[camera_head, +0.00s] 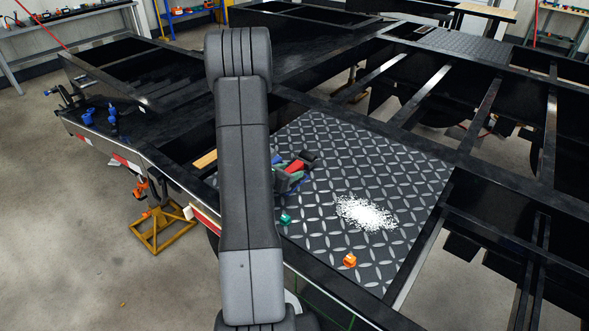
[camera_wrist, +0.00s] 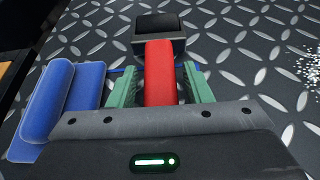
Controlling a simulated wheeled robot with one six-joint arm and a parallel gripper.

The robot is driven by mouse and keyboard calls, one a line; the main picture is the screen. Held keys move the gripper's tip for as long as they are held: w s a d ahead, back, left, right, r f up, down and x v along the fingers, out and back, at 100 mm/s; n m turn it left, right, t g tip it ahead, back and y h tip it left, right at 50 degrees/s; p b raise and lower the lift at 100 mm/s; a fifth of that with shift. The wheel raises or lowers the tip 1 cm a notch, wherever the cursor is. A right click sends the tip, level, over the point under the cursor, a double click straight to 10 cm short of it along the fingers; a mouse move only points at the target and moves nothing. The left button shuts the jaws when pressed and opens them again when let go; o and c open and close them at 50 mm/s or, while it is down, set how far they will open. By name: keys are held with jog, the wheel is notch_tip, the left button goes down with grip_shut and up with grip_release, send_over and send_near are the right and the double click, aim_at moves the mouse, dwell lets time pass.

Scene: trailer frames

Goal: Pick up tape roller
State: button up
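A tool with a red handle (camera_wrist: 160,75) and a black, blocky head (camera_wrist: 158,30) lies on the tread plate; it looks like the tape roller. It also shows in the head view as a red part (camera_head: 296,166) with a dark end, just right of my arm. My gripper (camera_wrist: 160,85) has green fingers, one on each side of the red handle. They are very close to it, but I cannot tell whether both touch. A blue rounded piece (camera_wrist: 62,100) lies just left of the fingers; whether it belongs to the tool is unclear. My arm hides part of this area.
The black tread plate (camera_head: 400,165) holds a white pile of small bits (camera_head: 365,212), an orange piece (camera_head: 349,260) and a small green piece (camera_head: 285,218). Black trailer beams with open gaps surround it. Blue items (camera_head: 112,118) stand on the frame at left.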

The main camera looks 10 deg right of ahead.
jog(key=c, duration=0.8)
jog(key=shift+o, duration=0.2)
